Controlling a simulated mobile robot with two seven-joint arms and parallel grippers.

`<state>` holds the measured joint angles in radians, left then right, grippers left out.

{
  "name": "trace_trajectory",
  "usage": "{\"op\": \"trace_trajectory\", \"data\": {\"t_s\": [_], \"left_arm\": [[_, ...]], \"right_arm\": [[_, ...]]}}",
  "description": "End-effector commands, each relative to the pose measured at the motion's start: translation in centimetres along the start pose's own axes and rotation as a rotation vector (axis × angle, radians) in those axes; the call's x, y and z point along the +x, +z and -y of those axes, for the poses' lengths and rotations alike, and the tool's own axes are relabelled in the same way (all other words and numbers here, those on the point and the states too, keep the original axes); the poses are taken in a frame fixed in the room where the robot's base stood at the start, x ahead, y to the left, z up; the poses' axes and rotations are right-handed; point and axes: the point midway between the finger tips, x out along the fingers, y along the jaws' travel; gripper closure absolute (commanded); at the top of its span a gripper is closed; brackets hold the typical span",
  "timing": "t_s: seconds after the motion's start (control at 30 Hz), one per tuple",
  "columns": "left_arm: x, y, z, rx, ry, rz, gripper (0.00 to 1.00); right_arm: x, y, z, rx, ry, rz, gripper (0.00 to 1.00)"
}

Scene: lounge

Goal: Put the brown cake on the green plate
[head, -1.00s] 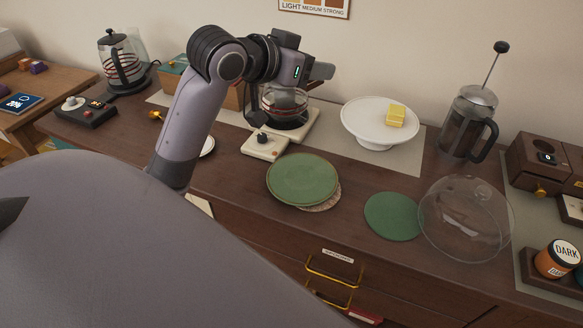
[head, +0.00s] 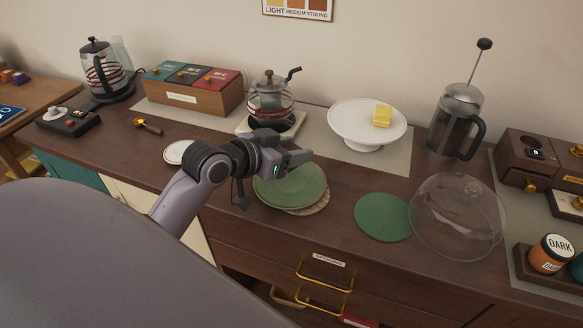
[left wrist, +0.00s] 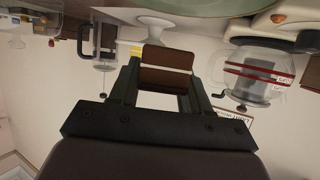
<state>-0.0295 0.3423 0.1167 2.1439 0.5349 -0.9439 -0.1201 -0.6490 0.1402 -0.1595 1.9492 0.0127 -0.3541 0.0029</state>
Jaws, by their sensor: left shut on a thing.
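My left gripper (head: 298,158) is over the back edge of the green plate (head: 290,192) in the head view. It is shut on the brown cake (left wrist: 168,68), which shows between its fingers in the left wrist view. The cake has brown layers with a thin pale line. In the head view the gripper hides the cake. The plate is empty where it shows and overlaps a woven mat (head: 318,205). It also shows at the top of the left wrist view (left wrist: 190,6). My right gripper is not in view.
A white cake stand (head: 350,125) holds a yellow cake (head: 382,115). A green round mat (head: 383,217) and a clear glass dome (head: 458,225) lie right of the plate. A glass kettle (head: 270,98) stands behind it, and a French press (head: 455,120) at the back right.

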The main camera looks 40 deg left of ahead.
Motion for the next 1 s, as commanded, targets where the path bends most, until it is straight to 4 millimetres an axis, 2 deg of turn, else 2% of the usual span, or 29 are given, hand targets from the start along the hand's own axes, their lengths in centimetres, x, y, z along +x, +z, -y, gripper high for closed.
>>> {"op": "trace_trajectory", "data": {"t_s": [0.3,0.77,0.8,0.83,0.87,1.0], "left_arm": [[1.6,3.9,-0.1,-0.002,0.002,0.002,0.83],[1.9,4.5,0.0,0.0,0.001,0.0,0.83],[1.9,4.5,0.0,0.0,0.001,0.0,0.43],[1.8,4.5,0.0,0.0,0.001,0.0,0.33],[1.8,4.5,0.0,0.0,0.001,0.0,0.27],[1.8,4.5,0.0,0.0,0.0,0.0,0.27]], "right_arm": [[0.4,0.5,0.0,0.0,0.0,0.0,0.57],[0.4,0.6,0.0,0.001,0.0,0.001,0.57],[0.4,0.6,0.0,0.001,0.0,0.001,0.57],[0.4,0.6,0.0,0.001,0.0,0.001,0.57],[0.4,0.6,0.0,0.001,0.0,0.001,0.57],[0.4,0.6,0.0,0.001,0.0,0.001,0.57]]}}
